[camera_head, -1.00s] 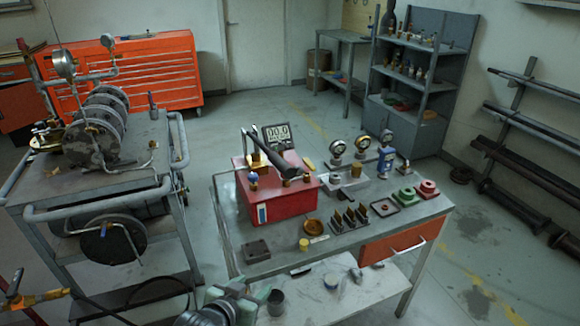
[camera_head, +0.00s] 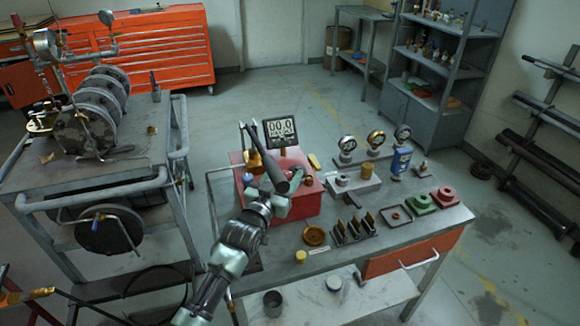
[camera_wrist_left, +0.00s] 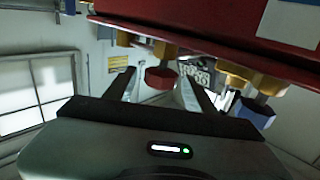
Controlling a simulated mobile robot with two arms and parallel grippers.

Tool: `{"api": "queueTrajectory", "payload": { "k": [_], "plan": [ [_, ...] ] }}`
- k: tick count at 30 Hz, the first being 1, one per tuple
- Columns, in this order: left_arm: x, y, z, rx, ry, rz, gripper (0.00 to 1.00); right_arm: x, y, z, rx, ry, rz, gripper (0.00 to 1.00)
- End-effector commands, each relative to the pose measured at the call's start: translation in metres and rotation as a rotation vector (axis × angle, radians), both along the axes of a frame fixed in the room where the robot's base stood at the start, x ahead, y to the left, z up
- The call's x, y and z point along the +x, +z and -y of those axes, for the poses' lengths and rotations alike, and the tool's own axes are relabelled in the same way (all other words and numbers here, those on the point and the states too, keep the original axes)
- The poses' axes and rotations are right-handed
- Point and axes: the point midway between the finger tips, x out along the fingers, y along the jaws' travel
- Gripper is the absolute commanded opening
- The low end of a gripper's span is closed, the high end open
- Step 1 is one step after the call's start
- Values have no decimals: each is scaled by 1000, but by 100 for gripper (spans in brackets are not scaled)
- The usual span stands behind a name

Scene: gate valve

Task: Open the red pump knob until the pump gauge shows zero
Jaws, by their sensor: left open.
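The red pump box (camera_head: 305,207) stands on the workbench, with a dark lever across its top. My left gripper (camera_head: 268,197) reaches in from below, at the front of the box, and hides part of it. In the left wrist view the gripper (camera_wrist_left: 157,92) is open, with the small red knob (camera_wrist_left: 162,77) showing between its two fingers. I see no clear contact with the knob. A blue knob (camera_wrist_left: 250,113) on a brass fitting lies to the right of the fingers. The digital gauge (camera_head: 281,130) behind the box appears to read 00.0. My right gripper is not visible.
Round gauges (camera_head: 376,138) and a blue bottle (camera_head: 400,160) stand at the back of the bench. A metal cart (camera_head: 160,180) stands left.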

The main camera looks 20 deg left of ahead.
Motion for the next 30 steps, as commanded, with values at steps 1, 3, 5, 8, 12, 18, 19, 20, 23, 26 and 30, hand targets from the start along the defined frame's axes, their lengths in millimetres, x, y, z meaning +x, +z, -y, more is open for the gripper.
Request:
{"api": "queueTrajectory", "payload": {
  "k": [1, 3, 5, 8, 12, 18, 19, 20, 23, 26, 30],
  "plan": [
    [8, 2, 1, -1, 0, 2, 55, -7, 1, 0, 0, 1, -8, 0],
    [17, 1, 3, -1, -1, 1, 55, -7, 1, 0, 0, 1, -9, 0],
    [22, 0, 4, -1, -1, 0, 55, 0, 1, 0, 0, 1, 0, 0],
    [27, 0, 4, -1, -1, 0, 55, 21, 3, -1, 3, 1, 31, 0],
    [28, 0, 4, -1, -1, 0, 55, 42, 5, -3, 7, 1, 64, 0],
    [28, 0, 4, 0, -1, 0, 38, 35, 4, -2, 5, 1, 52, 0],
    [28, 0, 4, 0, -1, -1, 30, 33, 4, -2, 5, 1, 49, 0],
    [28, 0, 4, 0, -1, -1, 22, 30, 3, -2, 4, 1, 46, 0],
    [28, 0, 4, 0, -1, -1, 0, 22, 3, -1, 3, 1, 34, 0],
    [28, 0, 4, -1, 3, 0, 0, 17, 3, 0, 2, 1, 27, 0],
    [29, 4, 4, -7, 44, 8, 0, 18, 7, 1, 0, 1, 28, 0]
  ]
}}
